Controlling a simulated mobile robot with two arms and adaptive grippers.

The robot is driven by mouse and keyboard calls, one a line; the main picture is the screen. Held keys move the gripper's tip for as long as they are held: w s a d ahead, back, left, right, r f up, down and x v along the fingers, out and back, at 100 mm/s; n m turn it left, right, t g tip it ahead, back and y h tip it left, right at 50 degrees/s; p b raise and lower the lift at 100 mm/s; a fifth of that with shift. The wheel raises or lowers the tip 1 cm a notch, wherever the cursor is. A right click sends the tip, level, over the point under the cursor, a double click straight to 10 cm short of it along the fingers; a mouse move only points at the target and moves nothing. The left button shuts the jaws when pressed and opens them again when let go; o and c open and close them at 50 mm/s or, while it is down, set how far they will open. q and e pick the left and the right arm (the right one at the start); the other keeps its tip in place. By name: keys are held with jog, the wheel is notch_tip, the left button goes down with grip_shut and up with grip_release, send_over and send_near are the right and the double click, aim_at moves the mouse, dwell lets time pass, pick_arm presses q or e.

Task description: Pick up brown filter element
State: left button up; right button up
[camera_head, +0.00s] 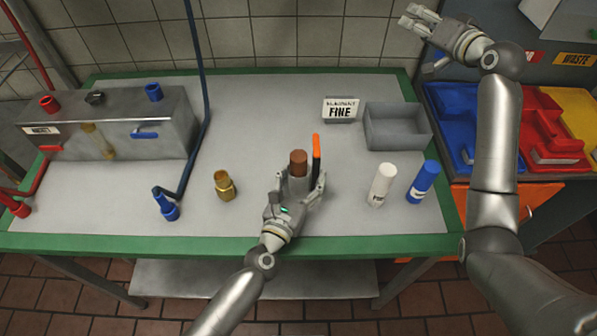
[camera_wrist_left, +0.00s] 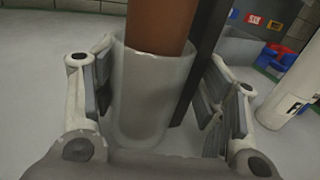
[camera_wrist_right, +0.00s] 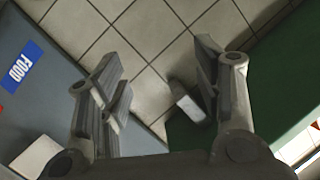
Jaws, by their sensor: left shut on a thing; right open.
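The brown filter element (camera_head: 299,157) is a brown cylinder standing upright on the table, in front of my body. In the left wrist view the brown filter element (camera_wrist_left: 160,25) rises out of a pale grey, cup-like lower part (camera_wrist_left: 150,95). My left gripper (camera_head: 302,186) is low at the table, its fingers on either side of that cup; the left wrist view shows the fingers (camera_wrist_left: 160,100) around it. It is shut on the cup. My right gripper (camera_head: 420,22) is raised at the back right, open and empty; its spread fingers show in the right wrist view (camera_wrist_right: 160,85).
A black upright tool with an orange top (camera_head: 316,152) stands right beside the cup. A brass fitting (camera_head: 225,186), a white bottle (camera_head: 381,184) and a blue bottle (camera_head: 422,183) stand nearby. A grey tray (camera_head: 398,139) and "FINE" sign (camera_head: 340,109) are behind.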

jog(key=s+a+n+g+y, duration=0.2)
jog(key=a+n+g+y, duration=0.2)
jog(key=a+n, duration=0.55)
jog(key=n+g+h, duration=0.3)
jog(key=n+g, duration=0.9)
jog(key=n, duration=0.2)
send_near(301, 155)
jog(key=shift+w+a+r, duration=0.15)
jog(key=shift+w+r, duration=0.05)
jog(key=shift+r, duration=0.25)
jog(key=shift+w+a+r, duration=0.15)
jog(key=shift+w+r, duration=0.05)
jog(key=shift+r, duration=0.25)
jog(key=shift+s+f+n+h, duration=0.25)
jog(key=shift+h, duration=0.15)
jog(key=x, duration=1.1)
jog(key=shift+s+f, duration=0.2)
jog(key=shift+f, duration=0.15)
jog(key=c, duration=1.1)
notch_tip(301, 155, up, 18)
